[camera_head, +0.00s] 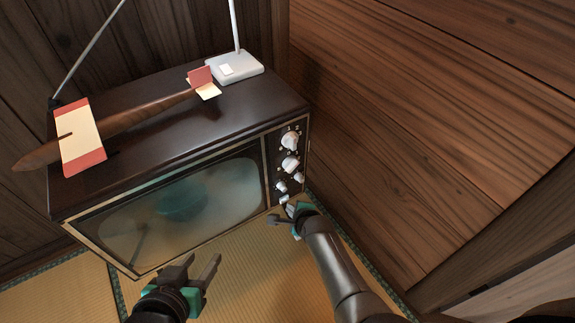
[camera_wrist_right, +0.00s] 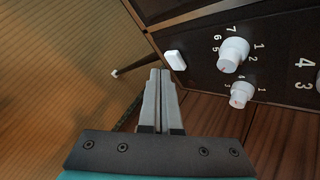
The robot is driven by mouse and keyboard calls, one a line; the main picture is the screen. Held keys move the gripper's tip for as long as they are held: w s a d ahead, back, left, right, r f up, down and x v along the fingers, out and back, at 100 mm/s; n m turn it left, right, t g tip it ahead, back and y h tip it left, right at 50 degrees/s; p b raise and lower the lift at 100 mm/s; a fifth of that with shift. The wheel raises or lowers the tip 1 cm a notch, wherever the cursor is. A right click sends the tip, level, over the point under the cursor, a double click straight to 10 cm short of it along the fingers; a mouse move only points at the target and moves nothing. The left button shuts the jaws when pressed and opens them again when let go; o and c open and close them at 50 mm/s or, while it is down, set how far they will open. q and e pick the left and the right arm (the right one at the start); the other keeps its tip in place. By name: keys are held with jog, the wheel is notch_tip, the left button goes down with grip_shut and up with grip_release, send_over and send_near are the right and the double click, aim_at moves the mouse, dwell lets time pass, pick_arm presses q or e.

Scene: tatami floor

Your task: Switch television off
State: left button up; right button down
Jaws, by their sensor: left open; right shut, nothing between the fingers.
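The television (camera_head: 180,125) is a dark wooden box with a curved screen (camera_head: 170,210). The screen shows dim teal and grey shapes; I cannot tell picture from reflection. White knobs (camera_head: 290,140) run down a dark panel at its right. In the right wrist view, a numbered knob (camera_wrist_right: 233,55), a smaller knob (camera_wrist_right: 241,93) and a white rectangular button (camera_wrist_right: 175,60) show. My right gripper (camera_head: 287,211) is shut and empty by the panel's lower end. Its fingertips (camera_wrist_right: 160,74) appear just beside the button; contact cannot be told. My left gripper (camera_head: 204,262) is open and empty before the screen.
A red and cream toy plane (camera_head: 125,118) and a white antenna base (camera_head: 234,67) with rods stand on top of the television. A wooden wall (camera_head: 430,130) is close on the right. Tatami floor (camera_head: 250,275) is clear in front.

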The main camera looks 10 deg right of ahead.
jog(key=shift+s+d+p, duration=0.35)
jog(key=shift+s+p, duration=0.2)
jog(key=shift+s, duration=0.4)
jog(key=shift+s+d+p, duration=0.35)
jog(key=shift+s+p, duration=0.15)
jog(key=shift+s, duration=0.4)
jog(key=shift+s+d+p, duration=0.35)
jog(key=shift+s+p, duration=0.2)
jog(key=shift+s, duration=0.4)
